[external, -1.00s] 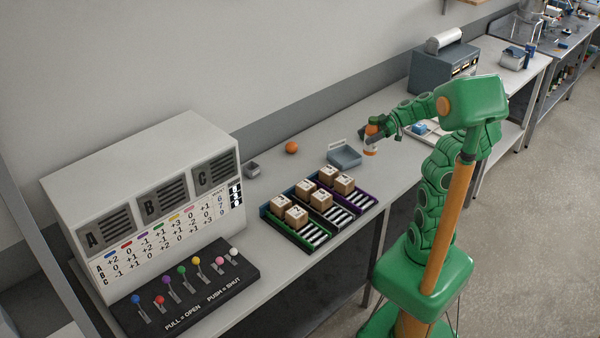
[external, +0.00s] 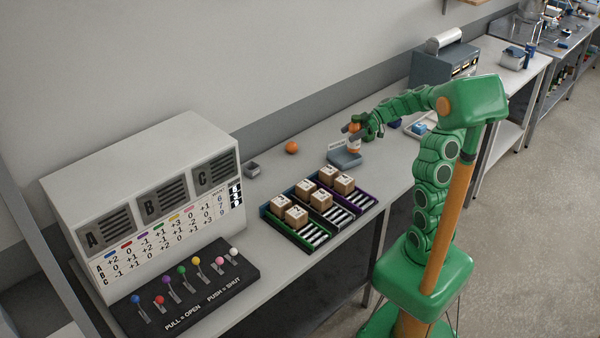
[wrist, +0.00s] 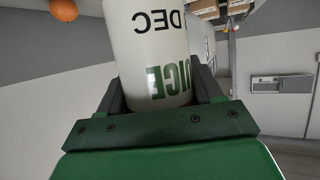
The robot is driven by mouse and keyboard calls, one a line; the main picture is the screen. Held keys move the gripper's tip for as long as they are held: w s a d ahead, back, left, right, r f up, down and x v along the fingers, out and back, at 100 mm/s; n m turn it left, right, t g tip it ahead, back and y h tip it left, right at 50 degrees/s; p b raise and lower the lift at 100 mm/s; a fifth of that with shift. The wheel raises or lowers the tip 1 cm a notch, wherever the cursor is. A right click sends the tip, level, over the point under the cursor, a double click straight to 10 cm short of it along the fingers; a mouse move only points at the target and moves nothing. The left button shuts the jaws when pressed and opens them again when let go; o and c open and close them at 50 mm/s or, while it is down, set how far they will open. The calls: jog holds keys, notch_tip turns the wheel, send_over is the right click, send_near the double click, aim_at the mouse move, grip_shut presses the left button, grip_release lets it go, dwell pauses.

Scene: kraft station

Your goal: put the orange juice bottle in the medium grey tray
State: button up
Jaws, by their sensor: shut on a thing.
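The orange juice bottle (external: 354,144) is orange and white in the external view. My gripper (external: 352,131) is shut on it and holds it upright, over or just in front of the medium grey tray (external: 343,163). I cannot tell how far the bottle's base is from the tray floor. In the wrist view the bottle (wrist: 155,60) fills the middle, its white label with green letters upside down, between the two dark fingers (wrist: 155,95). The bottle and my gripper hide part of the tray.
An orange (external: 291,147) and a small grey container (external: 252,169) stand left of the tray. Coloured racks with cardboard boxes (external: 343,184) stand in front of it. A lever panel (external: 185,285) is at the left. A grey machine (external: 440,64) stands behind on the right.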

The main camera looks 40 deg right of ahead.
jog(key=shift+w+d+f, duration=0.25)
jog(key=shift+w+f, duration=0.7)
jog(key=shift+f, duration=0.65)
jog(key=shift+w+d+f, duration=0.2)
jog(key=shift+w+f, duration=0.8)
jog(key=shift+f, duration=0.55)
jog(key=shift+w+d+f, duration=0.25)
jog(key=shift+w+f, duration=0.7)
jog(key=shift+f, duration=0.65)
jog(key=shift+f, duration=0.1)
jog(key=o, duration=1)
jog(key=v, duration=1.2)
